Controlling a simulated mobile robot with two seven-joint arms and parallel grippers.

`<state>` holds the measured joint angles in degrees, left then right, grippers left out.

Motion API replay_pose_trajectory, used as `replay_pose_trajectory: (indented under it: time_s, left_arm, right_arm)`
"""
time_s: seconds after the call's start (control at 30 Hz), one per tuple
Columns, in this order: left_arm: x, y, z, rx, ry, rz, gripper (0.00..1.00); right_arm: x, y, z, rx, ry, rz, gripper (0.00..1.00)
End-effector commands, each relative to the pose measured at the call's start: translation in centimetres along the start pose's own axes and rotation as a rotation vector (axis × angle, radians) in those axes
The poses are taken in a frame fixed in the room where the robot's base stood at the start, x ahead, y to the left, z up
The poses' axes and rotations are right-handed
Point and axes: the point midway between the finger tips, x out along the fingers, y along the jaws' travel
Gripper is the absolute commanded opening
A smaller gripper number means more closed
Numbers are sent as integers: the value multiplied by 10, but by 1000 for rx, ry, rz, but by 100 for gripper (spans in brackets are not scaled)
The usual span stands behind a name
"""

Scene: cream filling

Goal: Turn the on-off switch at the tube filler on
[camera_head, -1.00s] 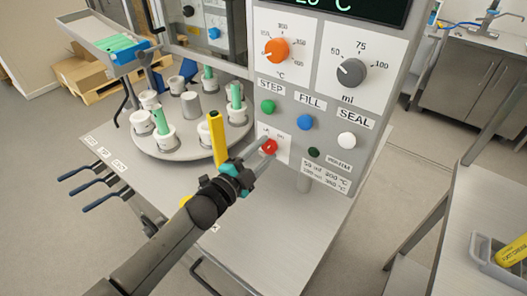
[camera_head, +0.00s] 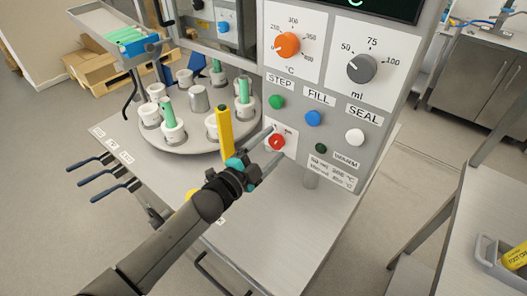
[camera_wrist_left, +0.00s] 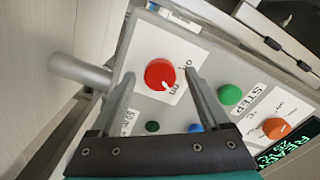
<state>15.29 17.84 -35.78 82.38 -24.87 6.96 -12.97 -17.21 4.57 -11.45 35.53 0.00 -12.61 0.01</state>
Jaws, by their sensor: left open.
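The on-off switch is a red round knob (camera_head: 277,142) on a white plate, low on the left of the tube filler's front panel (camera_head: 335,128). In the left wrist view the red knob (camera_wrist_left: 159,73) sits between my two spread fingers, with clear gaps on both sides. Its white mark points down and right toward small lettering that I cannot read surely. My left gripper (camera_head: 267,147) is open at the switch; it also shows in the left wrist view (camera_wrist_left: 158,82). Whether the fingertips reach around the knob's depth is unclear. My right gripper is out of view.
Green (camera_head: 277,102), blue (camera_head: 313,118) and white (camera_head: 355,137) buttons sit near the switch. An orange dial (camera_head: 287,45) and grey dial (camera_head: 361,68) are above. A yellow upright bar (camera_head: 224,132) and the turntable (camera_head: 195,143) with green tubes lie left of my gripper.

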Motion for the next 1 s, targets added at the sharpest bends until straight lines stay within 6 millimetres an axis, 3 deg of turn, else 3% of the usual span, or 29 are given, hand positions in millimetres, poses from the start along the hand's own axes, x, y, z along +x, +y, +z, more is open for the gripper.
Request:
replay_pose_trajectory:
  time_s: [0.17, 0.7, 1.0]
  left_arm:
    - [-16, 1, 1, -1, -2, 2, 79]
    - [-112, 2, 1, 0, -3, 3, 79]
    - [-146, 1, 0, -1, -1, 1, 79]
  right_arm:
    - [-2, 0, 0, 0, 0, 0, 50]
    - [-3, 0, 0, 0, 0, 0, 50]
    - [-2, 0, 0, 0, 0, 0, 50]
